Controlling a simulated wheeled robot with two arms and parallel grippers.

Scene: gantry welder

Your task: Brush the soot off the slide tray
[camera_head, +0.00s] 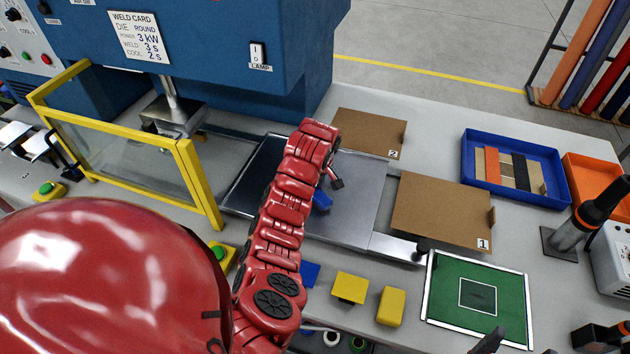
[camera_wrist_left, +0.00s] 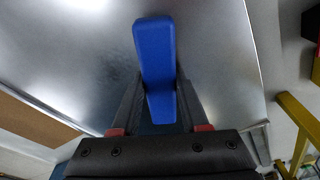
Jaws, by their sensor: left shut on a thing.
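The slide tray (camera_head: 355,205) is a flat bright metal plate in front of the blue welder; its sheet also fills much of the left wrist view (camera_wrist_left: 225,75). My left gripper (camera_head: 327,186) is over the tray, shut on a blue brush (camera_head: 321,201). In the left wrist view the gripper (camera_wrist_left: 158,95) clasps the brush's blue body (camera_wrist_left: 155,50); its bristles are hidden. I cannot tell whether the brush touches the tray. A faint dark smudge, possibly soot, shows left of the brush in the wrist view. My arm hides part of the tray.
A yellow guard frame (camera_head: 190,180) stands left of the tray. Brown boards marked 2 (camera_head: 368,133) and 1 (camera_head: 440,208) lie to its right. Also there are a blue bin (camera_head: 475,190), a green mat (camera_head: 450,295) and yellow blocks (camera_head: 391,306). A dark tip at the bottom edge is unclear.

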